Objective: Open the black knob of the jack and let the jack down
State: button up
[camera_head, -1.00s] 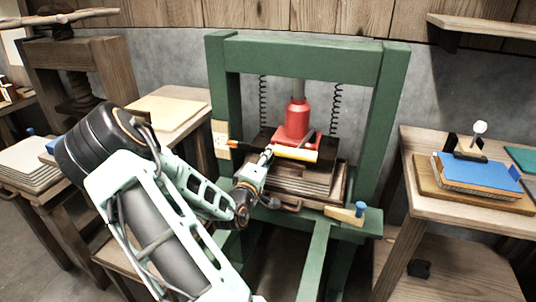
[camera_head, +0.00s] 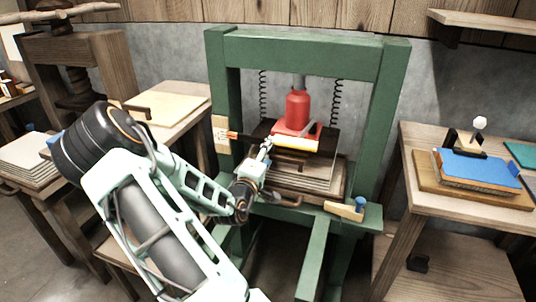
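The red bottle jack (camera_head: 297,108) stands upright inside the green press frame (camera_head: 300,52), its grey ram up towards the top beam. It sits on a dark plate over a stack of boards (camera_head: 300,178). A pale cylindrical handle (camera_head: 296,144) lies across the front of the jack's base. My gripper (camera_head: 267,146) is at the front left of the base, close to the handle's left end. Whether it touches anything, and whether its fingers are open, is too small to tell. I cannot make out the black knob.
Two dark springs hang either side of the jack. A wooden piece with a blue knob (camera_head: 346,209) lies on the press's front right ledge. A table with a blue block (camera_head: 478,170) stands right; another wooden press stands left.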

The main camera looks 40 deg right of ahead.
jog(key=shift+a+f, duration=0.25)
jog(key=shift+f, duration=0.2)
jog(key=v, duration=1.1)
jog(key=shift+s+a+r, duration=0.25)
jog(key=shift+s+r, duration=0.1)
jog(key=shift+r, duration=0.1)
